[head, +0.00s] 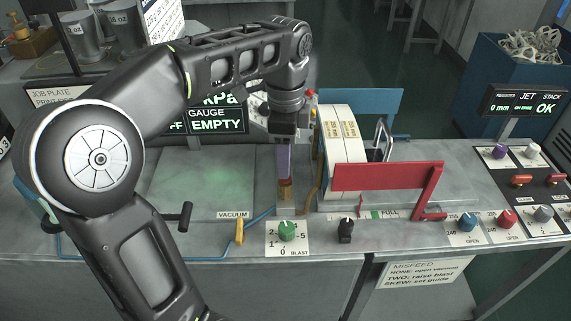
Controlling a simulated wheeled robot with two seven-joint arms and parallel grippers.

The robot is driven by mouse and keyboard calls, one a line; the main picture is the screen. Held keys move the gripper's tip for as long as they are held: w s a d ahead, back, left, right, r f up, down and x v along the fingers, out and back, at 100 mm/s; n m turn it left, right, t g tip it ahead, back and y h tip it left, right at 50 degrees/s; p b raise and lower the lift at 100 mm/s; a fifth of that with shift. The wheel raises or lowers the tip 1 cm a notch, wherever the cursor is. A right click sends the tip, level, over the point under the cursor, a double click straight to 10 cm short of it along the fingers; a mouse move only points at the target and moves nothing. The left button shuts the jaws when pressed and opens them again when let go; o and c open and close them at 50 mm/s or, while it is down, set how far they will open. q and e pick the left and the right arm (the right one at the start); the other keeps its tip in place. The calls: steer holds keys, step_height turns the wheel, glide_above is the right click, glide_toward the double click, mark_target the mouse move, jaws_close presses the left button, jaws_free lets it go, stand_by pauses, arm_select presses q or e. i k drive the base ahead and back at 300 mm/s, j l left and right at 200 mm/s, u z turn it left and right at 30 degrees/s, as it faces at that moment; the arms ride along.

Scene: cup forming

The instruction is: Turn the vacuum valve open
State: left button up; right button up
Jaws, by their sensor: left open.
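The vacuum valve shows as a small yellow handle (240,231) on the front edge of the bench, beside the "VACUUM" label (232,215). The handle stands nearly upright in the picture, and a blue line runs by it. My left gripper (288,136) points down above the bench, up and to the right of the handle and apart from it. It is open; its fingertips are hard to make out against the purple and brass post (285,173) below. My right gripper is not in view.
A green blast knob (287,231) and a black knob (346,230) sit right of the handle. A red guard (388,177) stands before the white stacks. The gauge screen (216,121) reads "EMPTY". A black-ended lever (185,216) is left of the handle.

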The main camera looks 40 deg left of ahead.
mark_target(240, 237)
steer(key=k, duration=1)
